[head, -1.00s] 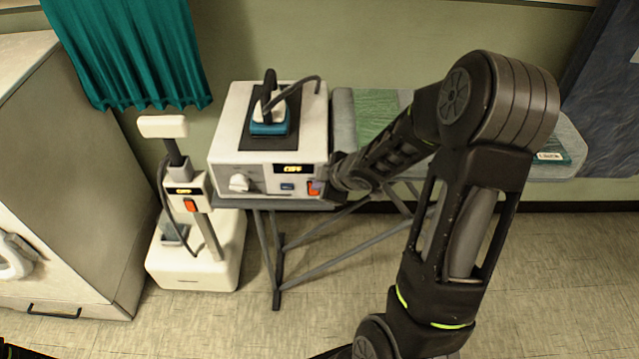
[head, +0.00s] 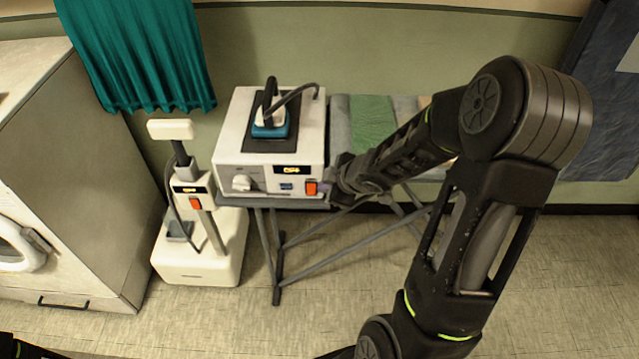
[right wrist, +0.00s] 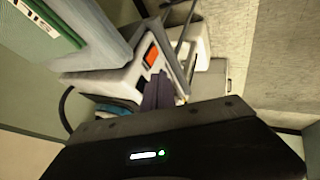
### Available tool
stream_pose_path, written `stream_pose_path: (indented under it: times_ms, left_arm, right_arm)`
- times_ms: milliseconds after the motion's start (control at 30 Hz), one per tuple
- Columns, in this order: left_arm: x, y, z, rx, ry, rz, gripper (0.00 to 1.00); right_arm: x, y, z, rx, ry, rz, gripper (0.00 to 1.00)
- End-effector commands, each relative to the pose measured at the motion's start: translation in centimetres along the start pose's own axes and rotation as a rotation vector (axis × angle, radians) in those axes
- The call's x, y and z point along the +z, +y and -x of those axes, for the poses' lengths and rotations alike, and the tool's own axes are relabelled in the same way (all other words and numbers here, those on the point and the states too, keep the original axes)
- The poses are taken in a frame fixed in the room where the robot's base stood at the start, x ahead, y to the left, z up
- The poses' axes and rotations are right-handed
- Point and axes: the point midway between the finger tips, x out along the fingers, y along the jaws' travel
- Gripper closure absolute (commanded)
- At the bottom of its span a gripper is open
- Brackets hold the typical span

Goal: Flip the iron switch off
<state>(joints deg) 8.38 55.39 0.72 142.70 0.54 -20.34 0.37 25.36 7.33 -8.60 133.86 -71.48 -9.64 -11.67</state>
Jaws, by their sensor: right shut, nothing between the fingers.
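The white iron station (head: 232,150) stands on the near left end of the ironing board, with a blue-and-white iron (head: 270,125) on top. Its front has an orange-red rocker switch (head: 311,188) at the right and a small lit display (head: 291,170) with blurred yellow lettering. My right gripper (head: 333,184) is shut and empty, just right of the switch; contact cannot be told. In the right wrist view its dark fingers (right wrist: 158,92) are together beside the station's front, below the orange switch (right wrist: 151,55). My left gripper is out of view.
A white upright appliance (head: 200,262) with its own orange switch (head: 196,203) and lit display stands on the floor left of the board. A teal curtain (head: 140,60) hangs behind. The floor in front is open.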

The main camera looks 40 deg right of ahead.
Motion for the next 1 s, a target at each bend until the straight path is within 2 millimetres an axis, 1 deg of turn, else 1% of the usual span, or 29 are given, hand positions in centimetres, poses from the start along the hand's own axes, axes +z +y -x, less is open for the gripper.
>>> stream_pose_path:
  times_ms: [33, 100, 233, 867, 1000]
  left_arm:
    - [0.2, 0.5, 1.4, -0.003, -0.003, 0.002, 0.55]
    - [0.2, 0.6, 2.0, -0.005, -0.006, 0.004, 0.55]
    - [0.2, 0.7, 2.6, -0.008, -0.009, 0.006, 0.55]
    - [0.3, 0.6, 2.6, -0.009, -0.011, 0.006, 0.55]
    - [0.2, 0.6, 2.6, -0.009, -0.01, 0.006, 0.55]
  right_arm:
    - [-0.3, 0.5, 1.6, 0.0, -0.002, 0.0, 1.0]
    - [-0.3, 0.7, 2.5, 0.0, -0.001, 0.0, 1.0]
    - [-0.2, 0.8, 3.4, -0.001, -0.001, 0.001, 1.0]
    - [-0.1, 0.7, 3.5, -0.001, 0.0, 0.0, 1.0]
    - [-0.3, 0.9, 3.5, 0.004, 0.008, -0.037, 1.0]
